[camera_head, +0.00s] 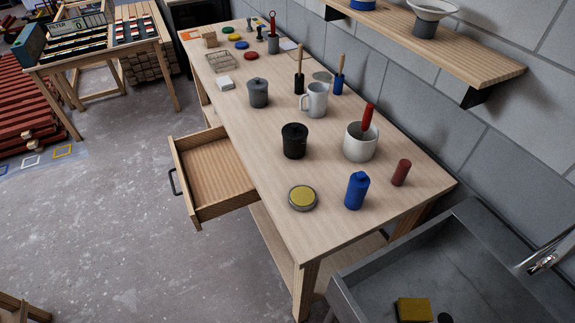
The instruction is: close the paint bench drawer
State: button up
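The paint bench (262,195) is a long pale wooden table along the grey block wall. Its wooden drawer (196,211) sticks out from the left side of the bench, pulled open. The drawer's inside looks empty. A dark bar handle (173,182) is on the drawer's front panel, facing left. My gripper does not show in this view.
Bare concrete floor (100,215) lies left of the drawer. On the bench stand a black pot (294,141), a blue container (356,190), a yellow-topped tin (303,197) and several other items. A grey sink (470,265) is at the lower right.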

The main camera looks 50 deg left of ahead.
aim_at(214, 182)
jog(key=k+j, duration=0.2)
jog(key=k, duration=0.15)
jog(key=k+j+u, duration=0.1)
jog(key=k, duration=0.3)
jog(key=k+j+u, duration=0.1)
jog(key=k+j, duration=0.15)
jog(key=k+u, duration=0.15)
jog(key=u, duration=1.55)
jog(key=i+j, duration=0.15)
jog(key=i, duration=0.25)
jog(key=i+j, duration=0.1)
jog(key=i, duration=0.3)
jog(key=i+j+z, duration=0.1)
jog(key=i, duration=0.35)
